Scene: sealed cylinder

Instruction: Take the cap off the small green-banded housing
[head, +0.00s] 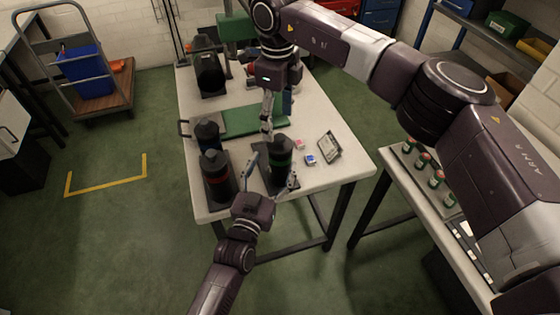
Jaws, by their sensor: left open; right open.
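The green-banded housing (280,168) is a dark upright cylinder with a dark top and a green band, near the front of the white table. My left gripper (271,171) comes from the front edge, open, with one finger at each side of the housing's lower body. Whether the fingers touch it I cannot tell. My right gripper (267,124) points down from above, open, just behind and left of the housing's top. It appears apart from the top. The housing's base is partly hidden by the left gripper.
A red-banded cylinder (218,182) and a blue-banded cylinder (207,136) stand close on the left. A green mat (237,121) lies behind. Two small blocks (310,159) and a tilted display (329,148) are on the right. A black machine (209,70) stands at the back left.

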